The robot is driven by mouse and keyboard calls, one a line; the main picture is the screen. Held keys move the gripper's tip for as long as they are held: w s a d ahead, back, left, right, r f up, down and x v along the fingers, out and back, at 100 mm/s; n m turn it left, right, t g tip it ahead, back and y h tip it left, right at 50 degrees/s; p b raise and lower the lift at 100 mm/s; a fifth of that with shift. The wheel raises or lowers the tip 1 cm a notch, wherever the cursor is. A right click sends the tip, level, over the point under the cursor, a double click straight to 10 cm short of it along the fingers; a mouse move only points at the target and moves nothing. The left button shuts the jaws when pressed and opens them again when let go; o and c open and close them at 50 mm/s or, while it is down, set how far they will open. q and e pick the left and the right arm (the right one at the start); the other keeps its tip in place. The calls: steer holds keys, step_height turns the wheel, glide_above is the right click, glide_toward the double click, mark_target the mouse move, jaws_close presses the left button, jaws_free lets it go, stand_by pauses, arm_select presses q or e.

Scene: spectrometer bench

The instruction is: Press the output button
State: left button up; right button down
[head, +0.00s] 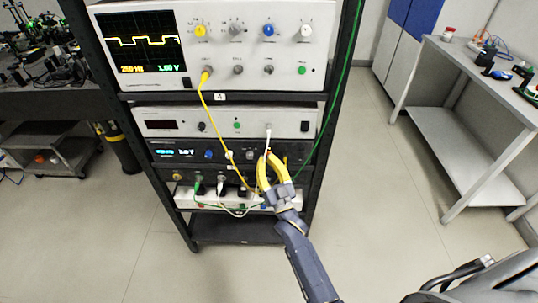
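My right gripper (266,157) is in front of the rack, at the dark instrument with the lit cyan display (172,153). Its two yellow fingers bow outward and come together at the tips, with nothing seen between them. The tips overlap the right part of that instrument's front panel. A blue knob (208,154) and a grey knob (249,155) show on the panel to the left of the fingers. I cannot make out a labelled output button; the fingers hide part of the panel. Whether the tips touch the panel I cannot tell. My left gripper is not in view.
An oscilloscope (245,50) sits at the top of the rack, above a white instrument (222,125). A grey side table (455,115) stands at right. Open floor lies between.

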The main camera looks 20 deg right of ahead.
steer(key=shift+s+a, duration=0.3)
steer(key=shift+s, duration=0.55)
steer(key=shift+s+a, duration=0.25)
steer(key=shift+s, duration=0.65)
steer(key=shift+s+a, duration=0.3)
steer(key=shift+s, duration=0.55)
